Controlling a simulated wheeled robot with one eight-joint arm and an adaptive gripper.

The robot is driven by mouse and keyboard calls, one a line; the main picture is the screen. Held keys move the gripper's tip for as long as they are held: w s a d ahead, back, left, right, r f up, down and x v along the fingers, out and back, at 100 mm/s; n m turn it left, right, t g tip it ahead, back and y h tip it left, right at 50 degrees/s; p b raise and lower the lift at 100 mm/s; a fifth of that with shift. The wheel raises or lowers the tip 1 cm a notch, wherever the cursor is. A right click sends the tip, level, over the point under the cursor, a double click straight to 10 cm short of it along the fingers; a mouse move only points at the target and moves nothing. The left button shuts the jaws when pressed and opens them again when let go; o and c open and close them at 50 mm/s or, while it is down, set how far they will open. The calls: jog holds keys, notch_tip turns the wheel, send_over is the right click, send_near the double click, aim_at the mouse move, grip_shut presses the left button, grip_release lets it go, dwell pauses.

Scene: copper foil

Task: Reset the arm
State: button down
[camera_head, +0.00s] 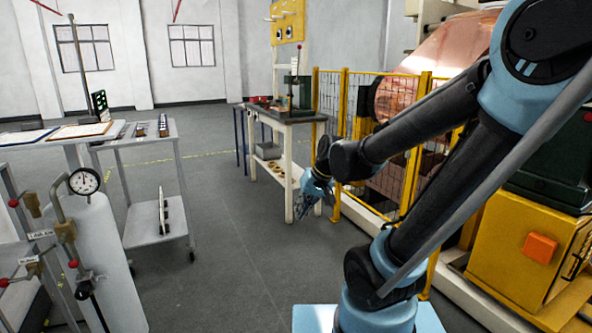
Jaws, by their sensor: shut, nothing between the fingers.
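The fingers are small and dark in this view.
A yellow mesh fence (329,95) and a large copper roll (440,55) stand behind my arm. A yellow machine (520,255) is at right. A grey cart (157,226) and a gas cylinder with a gauge (84,181) stand at left. The floor between is clear.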

jog(key=s+d+f+m+h, duration=0.1)
jog(key=s+d+f+h, duration=0.1)
jog(key=s+d, duration=0.4)
jog(key=s+d+f+m+h, duration=0.1)
jog(key=s+d+f+h, duration=0.1)
jog(key=s+d, duration=0.4)
jog(key=d, duration=0.5)
jog(key=shift+s+d+g, duration=0.15)
jog(key=shift+d+g, duration=0.1)
jog(key=shift+g, duration=0.15)
